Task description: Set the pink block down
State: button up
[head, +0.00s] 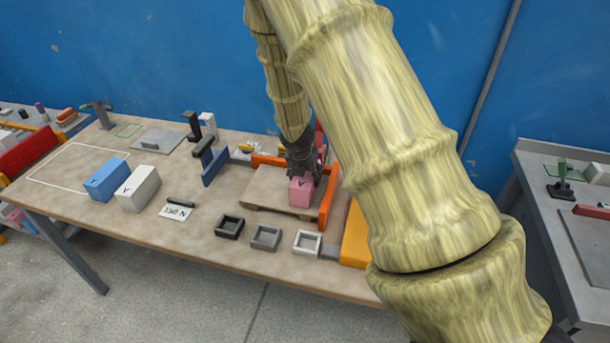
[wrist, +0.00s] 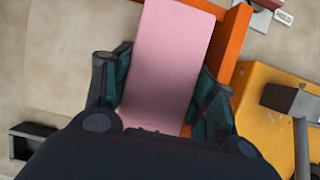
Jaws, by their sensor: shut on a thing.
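The pink block (head: 300,191) is upright, with a dark letter mark on its side, in the head view. My gripper (head: 303,168) is shut on it from above. In the wrist view the pink block (wrist: 168,62) lies between the two dark green fingers of my gripper (wrist: 160,95). The block is over or on a wooden board (head: 262,194) framed by an orange L-shaped edge (head: 328,200). I cannot tell whether its underside touches the board. In the wrist view the orange edge (wrist: 228,45) runs close to the right of the block.
Black, grey and white square trays (head: 230,227) line the table's front. A blue bracket (head: 214,164) stands behind. A yellow block (head: 355,236) is to the right. Bare table lies at front left.

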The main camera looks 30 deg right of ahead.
jog(key=o, duration=1.5)
jog(key=shift+r, duration=0.15)
jog(key=shift+v, duration=5.95)
jog(key=shift+s, duration=0.1)
